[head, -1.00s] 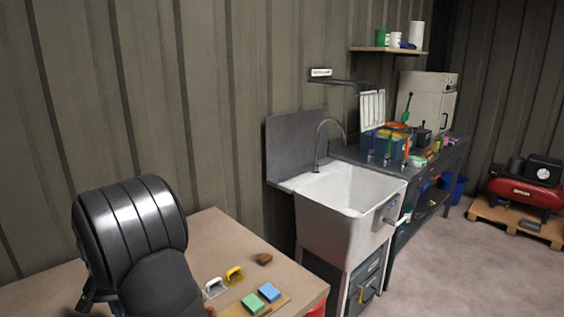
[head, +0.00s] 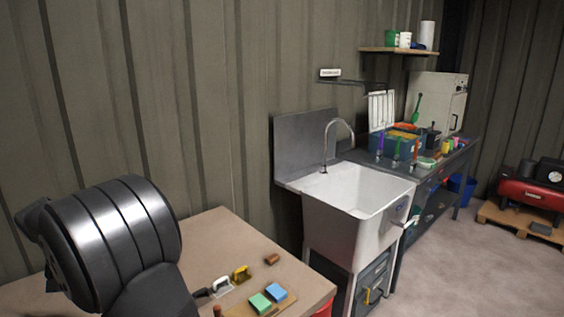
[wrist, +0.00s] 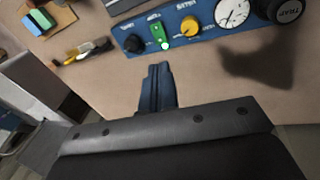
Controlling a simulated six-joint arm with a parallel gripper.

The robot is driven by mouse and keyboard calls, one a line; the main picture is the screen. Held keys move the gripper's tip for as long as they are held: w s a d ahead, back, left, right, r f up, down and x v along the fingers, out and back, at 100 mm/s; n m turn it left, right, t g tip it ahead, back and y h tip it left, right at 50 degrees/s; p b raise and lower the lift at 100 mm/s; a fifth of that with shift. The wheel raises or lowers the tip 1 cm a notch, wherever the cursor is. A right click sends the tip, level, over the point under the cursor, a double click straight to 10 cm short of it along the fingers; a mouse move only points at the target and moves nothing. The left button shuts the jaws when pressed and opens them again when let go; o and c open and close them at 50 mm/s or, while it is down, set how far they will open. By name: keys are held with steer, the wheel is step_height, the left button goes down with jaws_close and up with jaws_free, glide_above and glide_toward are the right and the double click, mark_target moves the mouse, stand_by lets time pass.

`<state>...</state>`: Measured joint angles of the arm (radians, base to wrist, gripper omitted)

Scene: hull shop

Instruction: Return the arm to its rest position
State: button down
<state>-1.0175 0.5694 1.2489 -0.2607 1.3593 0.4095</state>
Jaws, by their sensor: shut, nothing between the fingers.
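My gripper (wrist: 160,72) shows in the wrist view as dark blue fingers held together, with nothing between them. It is above the tan bench top (wrist: 90,100), near a blue control panel (wrist: 165,35) with knobs and dials. In the head view my black arm covers the lower left, over the bench (head: 215,235), and hides the gripper's fingers.
A green block (head: 260,303) and a blue block (head: 276,292) lie on a board near the bench edge. A yellow-handled tool (head: 241,273) and a brown piece (head: 272,259) lie beside them. A white sink (head: 355,205) stands right of the bench. Open floor (head: 460,270) lies beyond.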

steer(key=shift+w+a+f+n+t, duration=0.1)
steer(key=shift+f+n+t, duration=0.55)
steer(key=shift+f, duration=0.75)
